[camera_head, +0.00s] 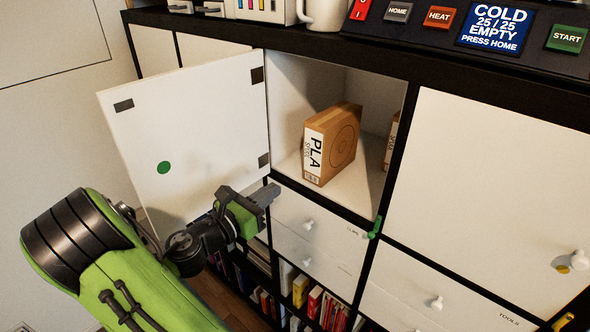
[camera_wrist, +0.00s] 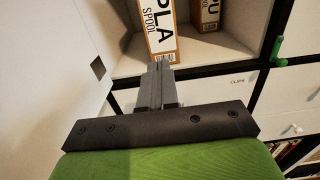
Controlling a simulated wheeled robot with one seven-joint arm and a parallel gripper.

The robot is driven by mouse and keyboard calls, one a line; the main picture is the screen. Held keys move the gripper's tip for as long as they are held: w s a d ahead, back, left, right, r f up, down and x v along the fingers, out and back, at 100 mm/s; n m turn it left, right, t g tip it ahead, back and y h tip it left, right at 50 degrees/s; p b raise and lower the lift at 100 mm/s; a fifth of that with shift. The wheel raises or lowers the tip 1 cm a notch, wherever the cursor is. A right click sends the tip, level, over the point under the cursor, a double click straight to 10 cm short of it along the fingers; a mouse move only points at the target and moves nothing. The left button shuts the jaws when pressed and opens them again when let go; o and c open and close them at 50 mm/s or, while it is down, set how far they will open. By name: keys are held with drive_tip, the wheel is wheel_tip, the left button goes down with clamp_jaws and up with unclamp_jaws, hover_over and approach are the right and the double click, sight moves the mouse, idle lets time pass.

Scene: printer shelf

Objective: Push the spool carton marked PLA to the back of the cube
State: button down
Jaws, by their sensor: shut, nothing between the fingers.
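The spool carton marked PLA (camera_head: 333,145) stands upright in the open cube (camera_head: 358,190), its white label facing out near the front of the cube. In the wrist view the PLA carton (camera_wrist: 157,30) is just beyond my fingertips, its lower label visible and its top cut off. My gripper (camera_head: 272,192) is shut and empty, in front of the cube and below and left of the carton. In the wrist view my gripper (camera_wrist: 161,66) points at the carton's lower edge; I cannot tell whether they touch there, but the head view shows a gap.
A second carton (camera_head: 391,140) stands at the cube's right, partly hidden by the frame; its label ends in U in the wrist view (camera_wrist: 208,12). The open white door (camera_head: 190,140) is left of my gripper. A green hook (camera_head: 375,228) sits at the cube's lower right. Drawers (camera_head: 305,225) lie below.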

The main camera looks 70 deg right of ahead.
sight(312, 163)
drive_tip(key=x, duration=1.2)
drive_tip(key=shift+s, duration=0.1)
